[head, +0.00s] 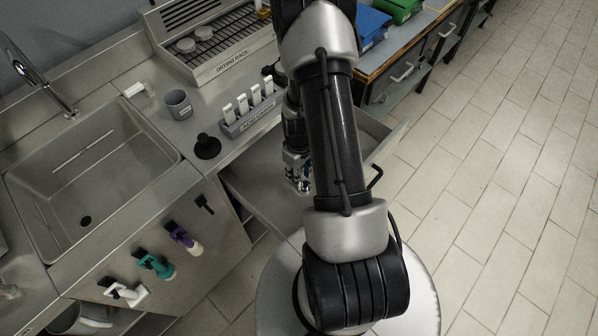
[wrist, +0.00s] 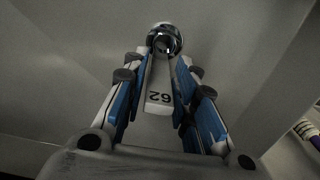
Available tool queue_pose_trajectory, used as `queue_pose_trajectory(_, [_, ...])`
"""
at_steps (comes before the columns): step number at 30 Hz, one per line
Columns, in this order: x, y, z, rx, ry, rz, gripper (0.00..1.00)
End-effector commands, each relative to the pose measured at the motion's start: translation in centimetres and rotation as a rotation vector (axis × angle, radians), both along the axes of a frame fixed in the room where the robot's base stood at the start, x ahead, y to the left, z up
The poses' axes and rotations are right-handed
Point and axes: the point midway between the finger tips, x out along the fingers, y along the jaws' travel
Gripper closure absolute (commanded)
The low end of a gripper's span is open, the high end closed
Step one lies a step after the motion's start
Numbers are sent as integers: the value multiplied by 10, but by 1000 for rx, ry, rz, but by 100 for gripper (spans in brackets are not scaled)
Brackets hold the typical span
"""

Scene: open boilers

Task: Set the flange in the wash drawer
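My gripper (head: 303,184) is low inside the open, pulled-out drawer (head: 245,184) under the counter. In the wrist view my gripper (wrist: 165,58) has its blue-padded fingers close together on either side of a white tag-like handle marked 62. A shiny metal ring, the flange (wrist: 164,38), is at the far end of this handle, at the fingertips. The fingers appear shut on the flange's handle. The drawer's grey floor fills the background of the wrist view. Whether the flange touches the floor cannot be told. In the head view my arm hides part of the drawer.
A caddy (head: 250,118) with several white handles stands on the counter behind the drawer. A black round stand (head: 206,146), a grey mug (head: 178,104) and a drying rack (head: 215,57) are nearby. The sink (head: 90,165) is at left. Tiled floor is clear at right.

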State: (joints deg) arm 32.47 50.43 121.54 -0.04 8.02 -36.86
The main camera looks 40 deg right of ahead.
Motion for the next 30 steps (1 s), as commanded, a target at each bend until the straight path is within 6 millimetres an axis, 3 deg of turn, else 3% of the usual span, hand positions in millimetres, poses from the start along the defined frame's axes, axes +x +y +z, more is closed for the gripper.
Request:
queue_pose_trajectory(5, [0,0,0,0,0,0,61])
queue_pose_trajectory(16, [0,0,5,0,0,0,61])
queue_pose_trajectory(20, [1,-1,25,-2,-3,0,61])
queue_pose_trajectory(30, [1,-1,98,-2,-3,0,61])
